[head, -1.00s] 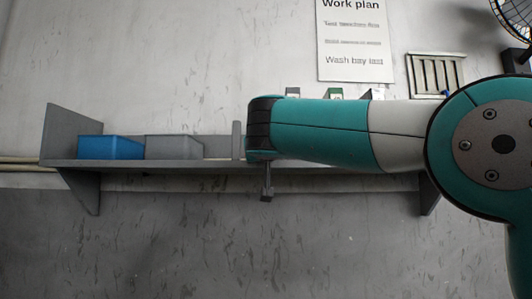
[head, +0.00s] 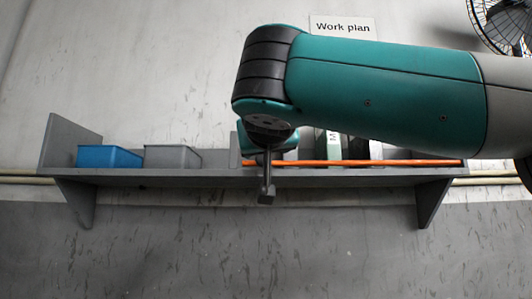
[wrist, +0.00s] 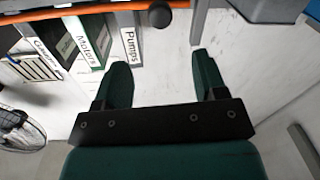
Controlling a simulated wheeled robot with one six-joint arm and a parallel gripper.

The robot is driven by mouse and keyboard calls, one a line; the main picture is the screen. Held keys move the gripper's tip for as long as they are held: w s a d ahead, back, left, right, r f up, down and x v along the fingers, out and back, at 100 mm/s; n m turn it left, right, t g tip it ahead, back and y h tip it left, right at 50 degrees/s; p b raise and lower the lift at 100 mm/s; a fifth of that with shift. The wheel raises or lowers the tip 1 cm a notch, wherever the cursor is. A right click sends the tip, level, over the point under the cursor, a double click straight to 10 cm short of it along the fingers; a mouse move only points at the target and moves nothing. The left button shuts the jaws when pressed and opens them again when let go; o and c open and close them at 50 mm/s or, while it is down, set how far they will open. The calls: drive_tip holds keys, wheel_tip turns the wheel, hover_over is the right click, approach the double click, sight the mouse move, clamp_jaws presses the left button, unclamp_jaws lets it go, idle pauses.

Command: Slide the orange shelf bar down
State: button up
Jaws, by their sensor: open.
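The orange bar (head: 400,162) runs level along the front of the right part of the shelf, across the foot of the binders. In the wrist view the orange bar (wrist: 70,14) crosses the top left, with a round black knob (wrist: 160,14) near its end. My gripper (wrist: 160,68) is open and empty. Its two dark green fingers point toward the bar's knobbed end, which shows beyond the gap between them. I see no contact. In the head view my wrist and arm hide most of the gripper and part of the binders.
The grey shelf (head: 160,173) also holds a blue bin (head: 108,157) and a grey bin (head: 172,157) at left. Binders (wrist: 88,40) stand behind the bar. A grey upright divider (wrist: 199,20) is close to the right finger. Below the shelf the wall is clear.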

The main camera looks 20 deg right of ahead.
drive_tip(key=shift+b+v, duration=0.35)
drive_tip(key=shift+v, duration=1.9)
wheel_tip(320, 180, down, 25)
drive_tip(key=a+n+g+y, duration=0.2)
drive_tip(key=n+g+y, duration=0.5)
drive_tip(key=s+d+f+n+g+y, duration=0.1)
drive_tip(key=s+d+f+g, duration=0.1)
drive_tip(key=s+f+g, duration=0.8)
drive_tip(key=s+f, duration=0.8)
drive_tip(key=s, duration=0.3)
drive_tip(key=shift+s+f+y, duration=0.25)
drive_tip(key=shift+s+y, duration=0.1)
drive_tip(key=shift+y, duration=0.05)
